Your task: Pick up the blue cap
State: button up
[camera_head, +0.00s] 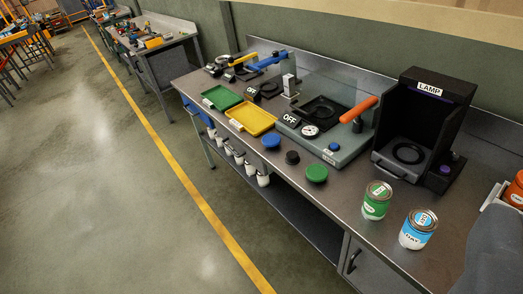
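The blue cap (271,141) is a small round cap lying on the grey workbench (335,205), near its front edge. It is the leftmost in a short row, with a black cap (292,157) and a green cap (316,173) to its right. The caps stand apart from each other, and nothing covers the blue one. My gripper does not show in this view, so I cannot see its fingers or where it is relative to the cap.
A yellow tray (252,120) and a green tray (222,98) lie behind and left. A grey press with an orange handle (359,109) stands behind the caps. A black lamp box (428,110), a green can (376,201) and a blue can (418,230) stand to the right.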

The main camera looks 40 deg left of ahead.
aim_at(270, 139)
jog(key=k, duration=1)
jog(key=u, duration=0.5)
jog(key=i, duration=0.95)
jog(key=u, duration=0.6)
jog(key=i, duration=1.9)
jog(key=z, duration=0.4)
